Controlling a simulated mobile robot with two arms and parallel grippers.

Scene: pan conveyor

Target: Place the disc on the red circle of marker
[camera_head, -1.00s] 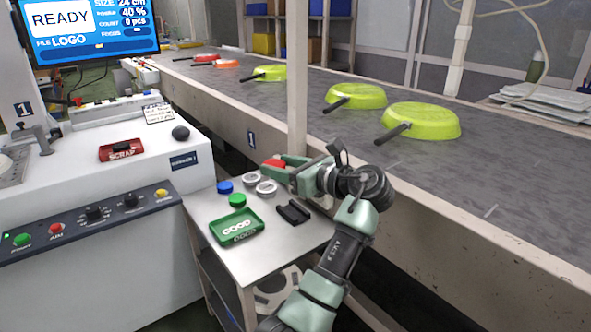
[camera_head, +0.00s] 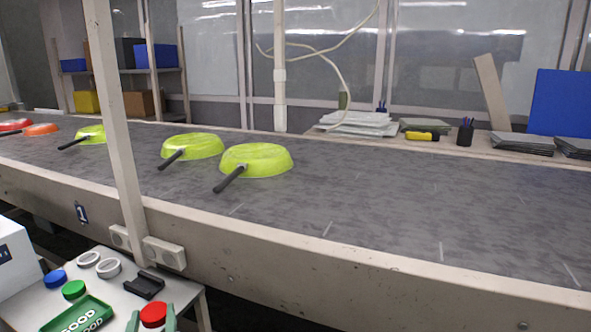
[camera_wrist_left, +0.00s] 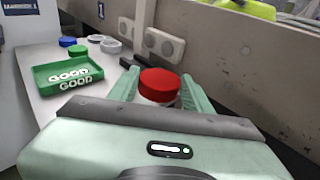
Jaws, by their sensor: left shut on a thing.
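My left gripper (camera_head: 152,325) shows at the bottom edge of the head view, its two green fingers closed on the sides of a red-topped disc (camera_head: 153,311). In the left wrist view the gripper (camera_wrist_left: 159,96) holds the disc (camera_wrist_left: 159,82) between its fingers, with its red face up and a pale side below. I cannot make out a separate red circle or marker in either view now. My right gripper is not in view.
The small table (camera_head: 196,300) carries a green GOOD tray (camera_head: 78,318), blue (camera_head: 55,279) and green (camera_head: 73,290) discs, two grey-white rings and a black holder (camera_head: 145,285). Behind is the conveyor (camera_head: 400,215) with lime pans (camera_head: 257,161); its right part is clear. A post (camera_head: 117,130) stands in front.

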